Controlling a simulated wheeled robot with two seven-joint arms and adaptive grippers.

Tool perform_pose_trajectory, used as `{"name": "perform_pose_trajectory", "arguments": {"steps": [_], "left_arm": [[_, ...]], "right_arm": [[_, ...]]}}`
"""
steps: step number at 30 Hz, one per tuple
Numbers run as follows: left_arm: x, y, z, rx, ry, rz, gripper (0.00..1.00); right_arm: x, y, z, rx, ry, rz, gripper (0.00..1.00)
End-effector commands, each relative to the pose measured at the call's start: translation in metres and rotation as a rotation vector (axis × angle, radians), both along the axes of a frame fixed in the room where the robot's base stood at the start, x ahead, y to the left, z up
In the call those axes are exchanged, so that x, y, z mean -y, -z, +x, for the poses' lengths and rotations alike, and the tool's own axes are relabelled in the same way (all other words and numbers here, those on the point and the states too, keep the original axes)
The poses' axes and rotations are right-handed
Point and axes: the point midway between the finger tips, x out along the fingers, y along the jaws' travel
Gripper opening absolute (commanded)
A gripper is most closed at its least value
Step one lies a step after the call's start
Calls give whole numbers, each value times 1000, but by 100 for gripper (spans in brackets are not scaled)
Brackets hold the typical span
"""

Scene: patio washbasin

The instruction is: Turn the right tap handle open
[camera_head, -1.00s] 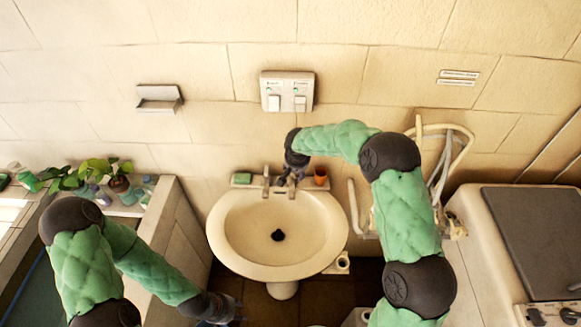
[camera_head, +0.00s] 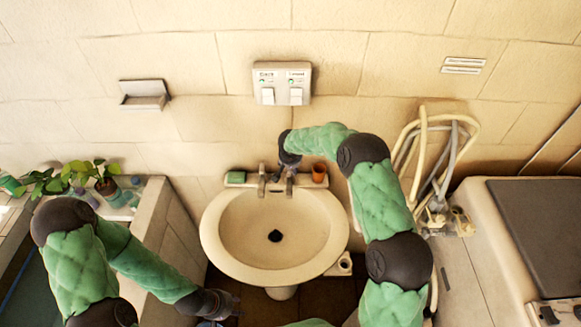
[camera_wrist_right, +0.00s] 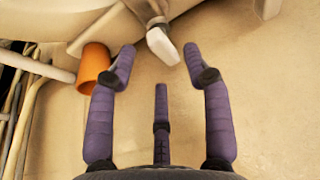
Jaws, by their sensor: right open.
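The white washbasin (camera_head: 222,250) stands in the middle of the head view, with two taps at its back rim. The left tap (camera_head: 262,182) shows clearly; the right tap is mostly hidden by my right gripper (camera_head: 284,178). In the right wrist view a pale tap handle (camera_wrist_right: 162,44) lies ahead of my right gripper (camera_wrist_right: 160,58), roughly between its spread purple fingertips. The gripper is open and empty; I cannot tell if it touches the handle. My left gripper (camera_head: 228,306) is low in front of the basin, away from the taps; its fingers are too dark to read.
An orange cup (camera_head: 319,172) stands right of the right tap and shows close to the left finger in the wrist view (camera_wrist_right: 93,66). A green soap bar (camera_head: 236,177) lies on the left rim. Hoses (camera_head: 424,150) hang at right. A switch panel (camera_head: 282,83) is above.

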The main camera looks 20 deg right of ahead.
Motion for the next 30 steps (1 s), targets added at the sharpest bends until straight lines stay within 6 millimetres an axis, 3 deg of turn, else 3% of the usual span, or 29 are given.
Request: {"name": "perform_pose_trajectory", "arguments": {"steps": [7, 19, 20, 24, 25, 30], "left_arm": [[0, -2, 0, 0, 0, 0, 39], [0, -2, 0, 0, 0, 0, 39], [0, -2, 0, 0, 0, 0, 39], [0, -2, 0, 0, 0, 0, 39], [0, -2, 0, 0, 0, 0, 39], [0, -2, 0, 0, 0, 0, 39]], "right_arm": [[3, 23, 9, -1, 2, 0, 50], [3, 28, 11, 0, 1, 0, 50], [3, 28, 11, 0, 1, 0, 45], [3, 27, 11, 0, 1, 0, 5], [3, 27, 11, 0, 1, 0, 0], [3, 27, 11, 0, 0, 1, 0]]}}
